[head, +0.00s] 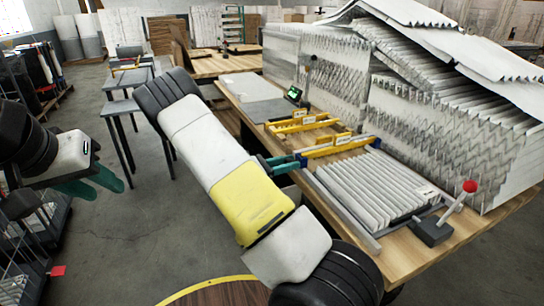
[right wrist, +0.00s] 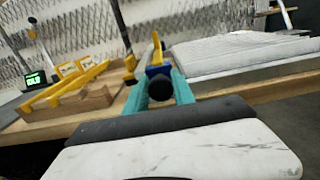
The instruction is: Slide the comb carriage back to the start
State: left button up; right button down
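The comb carriage (head: 338,147), a yellow bar with blue ends, lies across the bench at the far end of the white pleated filter pack (head: 372,188). Its blue end with a round black knob (right wrist: 161,88) faces me in the right wrist view. My right gripper (head: 285,162) has its teal fingers on both sides of this knob, and they look closed on it. The same fingers show in the right wrist view (right wrist: 160,84). My left gripper (head: 108,188) hangs empty over the floor at the left, fingers apart.
A yellow-railed wooden fixture (head: 300,122) and a small green-lit display (head: 293,94) stand beyond the carriage. A lever with a red knob (head: 470,186) stands at the near bench end. Tall stacks of pleated filters (head: 420,110) line the bench's right side.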

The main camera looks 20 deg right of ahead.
jog(key=c, duration=1.1)
grip_release()
jog(key=shift+w+a, duration=0.1)
jog(key=shift+w, duration=0.2)
jog(key=a, duration=0.7)
jog(key=shift+s+a, duration=0.35)
jog(key=shift+a, duration=0.05)
jog(key=s+r+m+g+y, duration=0.45)
jog(key=s+m+y, duration=0.5)
jog(key=s, duration=0.25)
jog(key=s+a+r+m+t+y, duration=0.2)
jog(key=s+r+m+t+y, duration=0.1)
jog(key=s+r, duration=0.1)
jog(key=s+a+r+m+t+y, duration=0.2)
jog(key=s+a+r+t+y, duration=0.1)
jog(key=r, duration=0.3)
jog(key=s+a+r+m+t+y, duration=0.3)
jog(key=s+r+y, duration=0.1)
jog(key=s+r, duration=0.1)
jog(key=shift+s+a+r+m+t+y, duration=0.15)
jog(key=shift+a+r+m+t+y, duration=0.1)
jog(key=shift+r+m+y, duration=0.15)
